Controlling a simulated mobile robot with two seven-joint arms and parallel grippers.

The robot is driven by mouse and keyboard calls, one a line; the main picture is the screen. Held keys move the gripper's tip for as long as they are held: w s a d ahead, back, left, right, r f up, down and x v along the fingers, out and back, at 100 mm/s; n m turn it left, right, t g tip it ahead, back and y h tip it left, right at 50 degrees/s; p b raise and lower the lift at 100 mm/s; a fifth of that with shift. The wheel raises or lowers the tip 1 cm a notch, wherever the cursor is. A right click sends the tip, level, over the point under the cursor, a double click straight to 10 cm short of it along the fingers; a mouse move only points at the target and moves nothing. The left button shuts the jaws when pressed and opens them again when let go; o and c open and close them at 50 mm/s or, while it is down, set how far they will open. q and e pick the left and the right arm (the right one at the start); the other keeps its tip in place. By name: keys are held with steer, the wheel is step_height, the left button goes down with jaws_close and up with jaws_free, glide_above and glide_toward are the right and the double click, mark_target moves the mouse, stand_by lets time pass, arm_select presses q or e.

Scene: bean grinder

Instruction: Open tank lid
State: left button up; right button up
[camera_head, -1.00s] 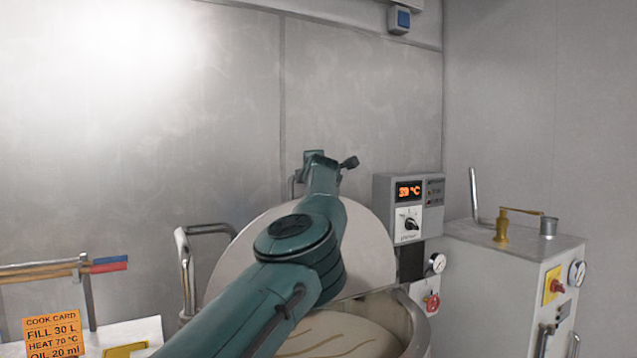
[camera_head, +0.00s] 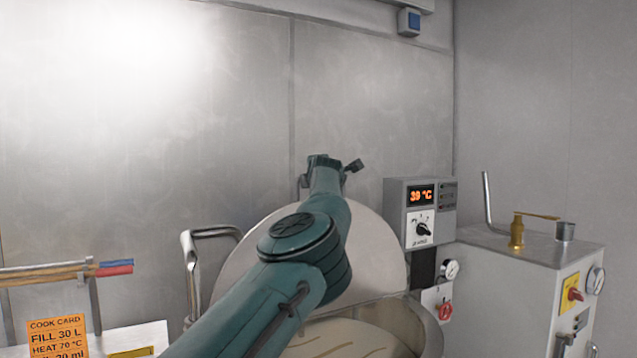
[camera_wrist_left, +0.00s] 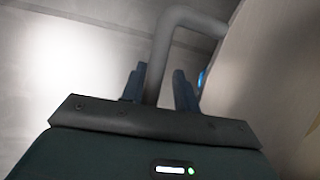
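The round grey tank lid (camera_head: 378,245) stands raised and tilted up at the back of the tank (camera_head: 432,330). The tank's mouth is exposed, with pale beige contents (camera_head: 345,338) inside. My left arm crosses in front of the lid and hides its middle. My left gripper (camera_head: 335,165) is at the lid's top edge. In the left wrist view, its two fingers (camera_wrist_left: 160,88) stand apart on either side of a bent grey handle bar (camera_wrist_left: 172,30), with a gap at the right finger. The lid's face (camera_wrist_left: 275,75) is at the right there. My right gripper is not in view.
A control box (camera_head: 420,213) reading 39 °C stands right of the lid. A grey cabinet (camera_head: 530,275) with a brass fitting is further right. A bent metal rail (camera_head: 190,262) is left of the lid. The wall (camera_head: 200,130) is close behind.

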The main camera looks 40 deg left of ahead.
arm_select(q)
steer(key=shift+a+f, duration=0.1)
steer(key=shift+f, duration=0.25)
steer(key=shift+s, duration=0.1)
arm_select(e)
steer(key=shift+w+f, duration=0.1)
